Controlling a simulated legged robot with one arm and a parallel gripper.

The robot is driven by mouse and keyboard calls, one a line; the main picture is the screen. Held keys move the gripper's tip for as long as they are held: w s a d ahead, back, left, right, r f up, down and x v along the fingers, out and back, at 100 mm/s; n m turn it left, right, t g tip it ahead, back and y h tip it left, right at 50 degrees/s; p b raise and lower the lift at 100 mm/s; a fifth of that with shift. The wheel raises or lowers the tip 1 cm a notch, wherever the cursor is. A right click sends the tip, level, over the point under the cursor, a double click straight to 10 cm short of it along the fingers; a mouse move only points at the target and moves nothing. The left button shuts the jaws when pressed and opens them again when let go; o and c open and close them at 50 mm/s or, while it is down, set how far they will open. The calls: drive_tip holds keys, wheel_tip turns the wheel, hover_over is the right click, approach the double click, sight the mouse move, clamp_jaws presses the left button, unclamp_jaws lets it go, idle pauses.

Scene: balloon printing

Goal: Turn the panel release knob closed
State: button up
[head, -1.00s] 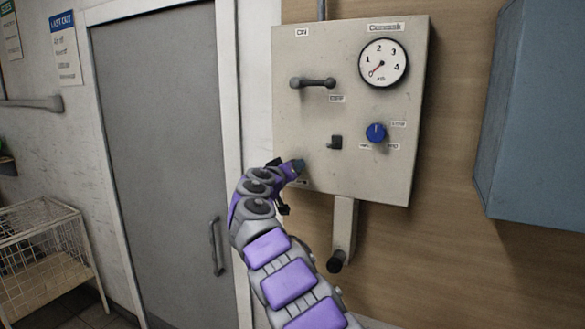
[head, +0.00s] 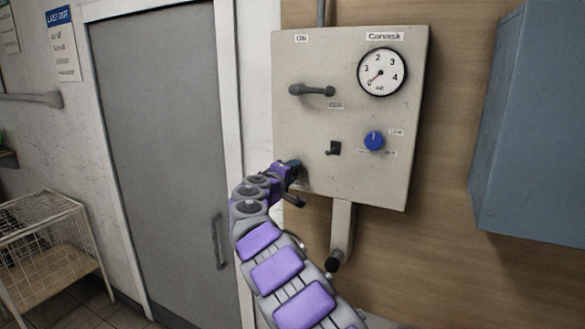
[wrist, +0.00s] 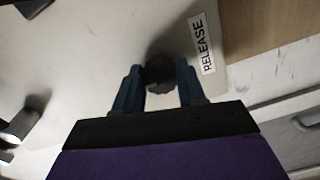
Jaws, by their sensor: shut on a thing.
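The panel (head: 350,120) is a pale metal box on the wall in the head view. In the wrist view, the release knob (wrist: 160,72) is dark and round, beside a white label reading RELEASE (wrist: 204,44). My gripper (wrist: 160,88) has one blue finger on each side of the knob and is shut on it. In the head view my gripper (head: 293,168) is at the panel's lower left corner, and the knob is hidden behind it.
The panel also carries a dial gauge (head: 381,73), a grey lever (head: 312,90), a small black switch (head: 333,148) and a blue knob (head: 374,140). A blue cabinet (head: 530,130) is at right. A grey door (head: 165,150) and a wire basket (head: 45,245) are at left.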

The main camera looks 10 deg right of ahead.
drive_tip(key=shift+f+n, duration=0.15)
drive_tip(key=shift+n, duration=0.25)
drive_tip(key=o, duration=1.1)
drive_tip(key=shift+w+a+f, duration=0.1)
drive_tip(key=shift+w+a, duration=0.1)
drive_tip(key=shift+w, duration=0.05)
drive_tip(key=shift+c, duration=0.2)
drive_tip(key=shift+s, duration=0.15)
drive_tip(key=b+v, duration=0.1)
drive_tip(key=v, duration=1.6)
drive_tip(key=shift+a, duration=0.2)
drive_tip(key=shift+s, duration=0.1)
